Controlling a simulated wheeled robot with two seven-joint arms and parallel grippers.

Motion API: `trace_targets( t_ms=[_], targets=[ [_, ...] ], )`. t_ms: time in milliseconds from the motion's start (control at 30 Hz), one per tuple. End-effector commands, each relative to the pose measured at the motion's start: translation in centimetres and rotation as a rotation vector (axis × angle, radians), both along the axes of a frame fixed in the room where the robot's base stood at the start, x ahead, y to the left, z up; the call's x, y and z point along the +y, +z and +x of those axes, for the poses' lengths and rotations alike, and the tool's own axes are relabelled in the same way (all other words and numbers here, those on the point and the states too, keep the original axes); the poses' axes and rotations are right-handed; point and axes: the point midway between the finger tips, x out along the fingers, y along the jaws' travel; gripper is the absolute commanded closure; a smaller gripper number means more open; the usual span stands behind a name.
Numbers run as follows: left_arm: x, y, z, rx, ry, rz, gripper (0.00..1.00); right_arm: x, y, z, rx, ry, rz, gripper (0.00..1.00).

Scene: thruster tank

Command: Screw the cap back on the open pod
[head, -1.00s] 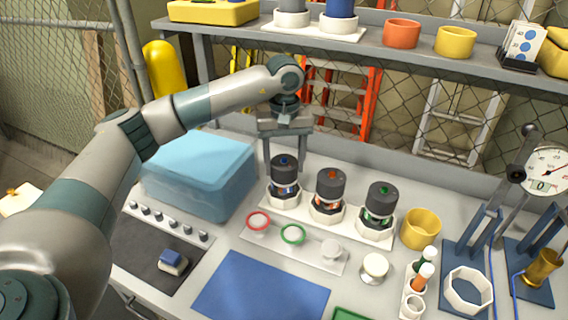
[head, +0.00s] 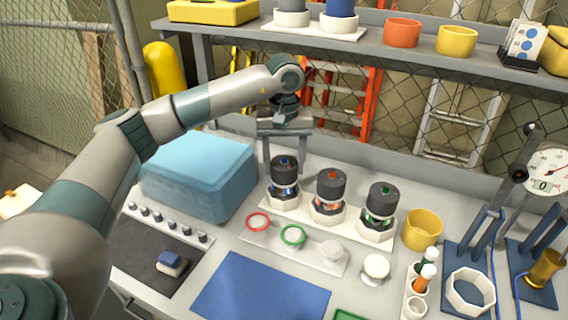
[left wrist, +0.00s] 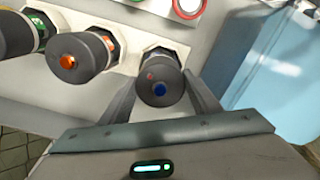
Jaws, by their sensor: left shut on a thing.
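Three pods with dark grey caps stand in white octagonal seats on a white rack: the blue-dotted pod (head: 284,190), the orange-dotted pod (head: 330,193) and the green-dotted pod (head: 379,208). My left gripper (head: 284,163) points down, shut on the blue-dotted cap (head: 284,162), one finger on each side. In the left wrist view this cap (left wrist: 160,90) sits between the fingers, with a small red mark beside its blue dot. The cap is on top of its pod; whether it is fully seated I cannot tell. My right gripper is out of view.
A pale blue tank (head: 200,175) stands left of the pods. A white plate (head: 275,243) with red and green rings lies in front. A yellow cup (head: 421,230) and a gauge stand (head: 470,260) are to the right. A blue mat (head: 260,290) is bare.

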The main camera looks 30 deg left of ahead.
Motion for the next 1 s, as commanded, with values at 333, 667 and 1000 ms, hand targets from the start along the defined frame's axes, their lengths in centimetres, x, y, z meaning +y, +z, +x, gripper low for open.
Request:
trace_targets(
  t_ms=[333, 667, 1000],
  targets=[
    [-0.1, 0.1, 0.1, -0.002, -0.001, -0.002, 0.22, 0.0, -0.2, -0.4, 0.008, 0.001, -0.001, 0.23],
    [0.0, 0.5, 0.1, -0.003, 0.000, -0.001, 0.22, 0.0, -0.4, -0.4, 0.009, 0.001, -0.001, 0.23],
    [-0.1, 4.6, 0.1, -0.005, -0.001, -0.002, 0.22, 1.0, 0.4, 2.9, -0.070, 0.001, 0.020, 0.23]
  ],
)
